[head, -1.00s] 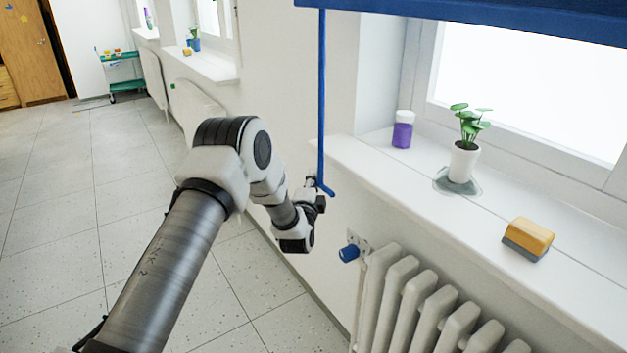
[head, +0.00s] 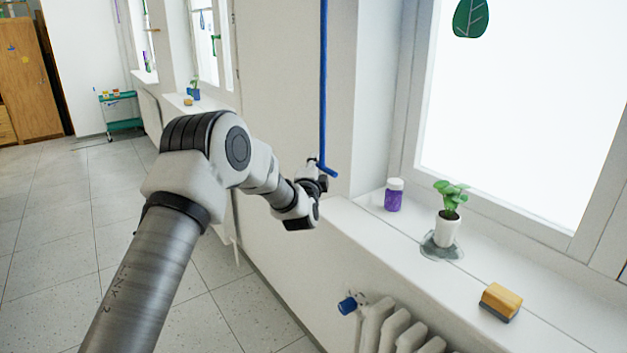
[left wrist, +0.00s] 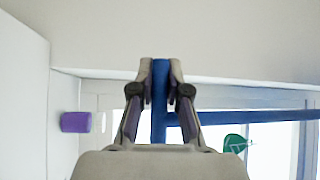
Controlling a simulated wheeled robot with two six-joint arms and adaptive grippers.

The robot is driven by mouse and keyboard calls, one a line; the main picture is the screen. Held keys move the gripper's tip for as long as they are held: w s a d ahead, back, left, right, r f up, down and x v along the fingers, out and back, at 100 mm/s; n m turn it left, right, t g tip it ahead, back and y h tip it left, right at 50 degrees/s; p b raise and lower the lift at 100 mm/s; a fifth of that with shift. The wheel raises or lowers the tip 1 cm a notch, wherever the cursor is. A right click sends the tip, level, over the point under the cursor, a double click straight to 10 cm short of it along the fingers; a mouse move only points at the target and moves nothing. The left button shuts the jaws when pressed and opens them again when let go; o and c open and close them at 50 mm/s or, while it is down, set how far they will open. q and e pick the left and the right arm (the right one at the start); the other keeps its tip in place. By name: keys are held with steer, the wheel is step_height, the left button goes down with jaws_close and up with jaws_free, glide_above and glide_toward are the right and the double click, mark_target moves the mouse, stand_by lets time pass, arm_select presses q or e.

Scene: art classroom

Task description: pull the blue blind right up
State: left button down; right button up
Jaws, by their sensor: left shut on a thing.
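The blue rod (head: 323,80) hangs straight down beside the window, with a short bent handle (head: 328,171) at its lower end. My left gripper (head: 318,180) is at this handle, left of the sill. In the left wrist view the fingers (left wrist: 160,90) are shut on the blue handle (left wrist: 160,100), and the rod (left wrist: 250,117) runs off to the right. The blue blind itself is outside both views; the window glass (head: 540,120) is bare where it shows. My right gripper is not in view.
The sill (head: 400,250) holds a purple bottle (head: 393,196), a potted plant (head: 446,232) and a yellow-topped eraser (head: 500,300). A radiator (head: 390,335) with a blue valve (head: 347,305) is below. A leaf decoration (head: 470,18) shows on the glass. The floor at left is clear.

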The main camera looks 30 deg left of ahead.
arm_select(q)
step_height(320, 180, up, 44)
steer(key=p, duration=2)
steer(key=shift+p, duration=0.35)
steer(key=shift+r, duration=1)
steer(key=shift+r, duration=0.1)
steer(key=c, duration=1.1)
jaws_free()
steer(key=shift+c, duration=0.2)
steer(key=shift+s+d, duration=0.1)
